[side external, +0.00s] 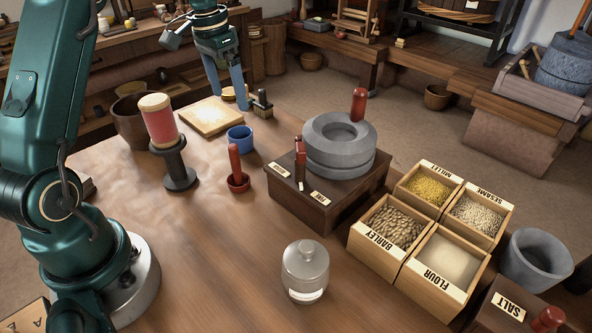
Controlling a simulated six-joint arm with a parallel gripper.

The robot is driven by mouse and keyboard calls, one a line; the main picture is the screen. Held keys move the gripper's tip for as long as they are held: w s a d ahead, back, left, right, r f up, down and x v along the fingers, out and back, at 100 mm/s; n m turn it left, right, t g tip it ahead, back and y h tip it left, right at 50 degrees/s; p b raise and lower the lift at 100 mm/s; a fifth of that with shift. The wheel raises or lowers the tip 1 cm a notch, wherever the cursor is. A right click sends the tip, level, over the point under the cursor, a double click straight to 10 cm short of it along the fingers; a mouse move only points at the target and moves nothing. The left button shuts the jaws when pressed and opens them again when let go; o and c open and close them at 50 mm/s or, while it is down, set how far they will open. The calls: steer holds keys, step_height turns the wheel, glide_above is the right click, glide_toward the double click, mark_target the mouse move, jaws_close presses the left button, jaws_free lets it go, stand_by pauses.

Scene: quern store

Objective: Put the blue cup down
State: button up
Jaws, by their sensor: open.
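The small blue cup (240,139) stands upright on the wooden table (225,260), its opening facing up. It is just right of a flat wooden board (210,116). My gripper (230,101) points down with its two blue-grey fingers apart.
A stone quern (339,148) is to the right. A lidded grey jar (305,270) and grain boxes (405,228) stand nearer. The front table is mostly bare.

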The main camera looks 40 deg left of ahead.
steer(key=s+d+r+t, duration=0.1)
steer(key=s+d+r, duration=0.25)
steer(key=d, duration=0.25)
steer(key=s+d+t, duration=0.3)
steer(key=s+d, duration=0.8)
steer(key=s, duration=0.3)
steer(key=shift+s+d+f, duration=0.3)
steer(key=shift+s+d, duration=0.05)
steer(key=shift+d, duration=0.05)
